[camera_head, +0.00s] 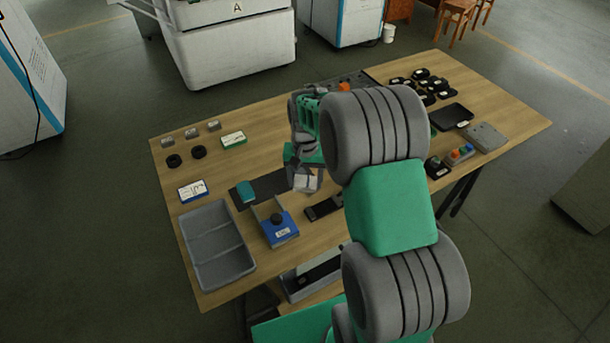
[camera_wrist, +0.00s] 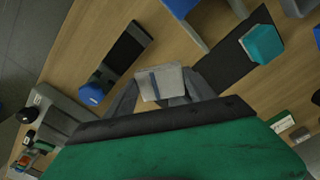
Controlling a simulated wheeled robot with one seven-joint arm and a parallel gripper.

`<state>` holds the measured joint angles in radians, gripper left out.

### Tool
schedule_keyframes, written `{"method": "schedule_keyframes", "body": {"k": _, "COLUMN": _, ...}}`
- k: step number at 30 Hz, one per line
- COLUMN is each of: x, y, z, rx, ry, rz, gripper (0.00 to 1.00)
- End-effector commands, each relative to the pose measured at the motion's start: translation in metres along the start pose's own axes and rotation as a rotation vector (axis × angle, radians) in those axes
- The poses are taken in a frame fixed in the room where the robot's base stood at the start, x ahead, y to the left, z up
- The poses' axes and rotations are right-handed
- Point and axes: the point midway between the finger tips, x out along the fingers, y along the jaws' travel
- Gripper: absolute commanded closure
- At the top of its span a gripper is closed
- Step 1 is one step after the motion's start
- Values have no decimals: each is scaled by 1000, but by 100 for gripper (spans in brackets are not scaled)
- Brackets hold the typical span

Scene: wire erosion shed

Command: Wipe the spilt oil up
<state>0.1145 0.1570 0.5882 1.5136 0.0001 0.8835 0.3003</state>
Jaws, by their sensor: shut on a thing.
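My gripper (camera_head: 304,180) is shut on a pale folded cloth (camera_head: 307,183). In the wrist view the cloth (camera_wrist: 161,82) shows a dark blue stripe and sits between my fingertips (camera_wrist: 163,95). It is over the wooden table (camera_head: 225,165), beside the right end of a dark mat (camera_head: 268,186); I cannot tell whether it touches the table. A teal block (camera_head: 245,191) rests on the mat's left part and also shows in the wrist view (camera_wrist: 262,44). I cannot make out any spilt oil; my arm hides part of the table.
A grey divided tray (camera_head: 215,245) and a blue box with a black knob (camera_head: 280,231) stand at the front left. A black flat device (camera_head: 323,207) lies close to my gripper. Several black parts (camera_head: 425,85) lie at the back right. Bare wood shows at the left middle.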

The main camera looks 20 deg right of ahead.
Motion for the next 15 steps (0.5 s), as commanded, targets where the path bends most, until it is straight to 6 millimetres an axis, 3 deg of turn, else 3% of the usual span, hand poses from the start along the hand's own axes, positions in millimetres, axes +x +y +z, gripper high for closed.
{"method": "schedule_keyframes", "body": {"k": 15, "x": 45, "y": 3, "z": -2, "rx": 1, "ry": 2, "rz": 0, "gripper": 75}}
